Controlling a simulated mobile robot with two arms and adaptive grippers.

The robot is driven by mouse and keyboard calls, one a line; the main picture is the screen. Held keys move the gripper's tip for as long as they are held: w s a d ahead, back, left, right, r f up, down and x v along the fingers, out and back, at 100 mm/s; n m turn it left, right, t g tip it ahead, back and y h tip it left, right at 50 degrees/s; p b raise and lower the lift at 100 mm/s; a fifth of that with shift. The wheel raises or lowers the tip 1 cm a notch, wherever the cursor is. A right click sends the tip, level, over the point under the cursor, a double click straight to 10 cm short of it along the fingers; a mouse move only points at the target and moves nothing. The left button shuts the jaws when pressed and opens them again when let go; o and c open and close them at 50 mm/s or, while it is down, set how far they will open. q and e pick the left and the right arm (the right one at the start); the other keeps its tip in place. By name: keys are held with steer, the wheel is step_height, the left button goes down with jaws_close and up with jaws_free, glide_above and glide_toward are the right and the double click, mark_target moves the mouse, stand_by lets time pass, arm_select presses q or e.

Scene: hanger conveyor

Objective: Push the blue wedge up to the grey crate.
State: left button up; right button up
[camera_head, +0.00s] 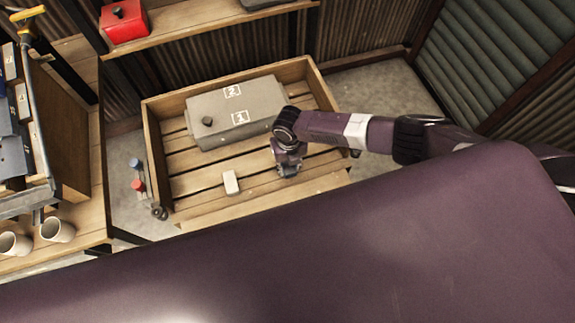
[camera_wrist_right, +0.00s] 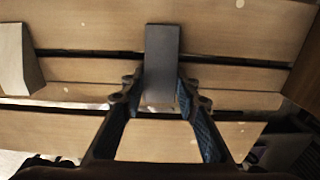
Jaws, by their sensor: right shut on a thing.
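My right gripper (camera_head: 288,169) is low over the slatted wooden tray, in front of the grey crate (camera_head: 220,128). The crate is a closed case with a dark knob and white labels. In the right wrist view, the fingers (camera_wrist_right: 160,104) are shut on the blue wedge (camera_wrist_right: 161,60), which looks slate grey there. It points away from the gripper, over the slats. In the head view the gripper largely hides the wedge. The crate is apart from the gripper, towards the upper left. My left gripper is not in view.
The wooden tray (camera_head: 153,145) has raised walls. A pale block (camera_head: 231,182) lies on its slats left of my right gripper, and also shows in the wrist view (camera_wrist_right: 14,62). A red box (camera_head: 125,24) sits on a back shelf. Cups (camera_head: 58,229) stand at left.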

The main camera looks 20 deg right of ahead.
steer(key=shift+w, duration=0.1)
steer(key=shift+w+f+b, duration=0.1)
steer(key=shift+w+b, duration=1)
steer(key=shift+b, duration=0.05)
steer(key=shift+w, duration=0.25)
steer(key=shift+w+a+b, duration=0.1)
steer(key=shift+w+b, duration=1.15)
steer(key=shift+b, duration=0.2)
steer(key=shift+w+a+b, duration=0.1)
steer(key=shift+w+b, duration=2.1)
steer(key=shift+b, duration=0.25)
steer(key=o, duration=1.1)
steer(key=shift+c, duration=0.2)
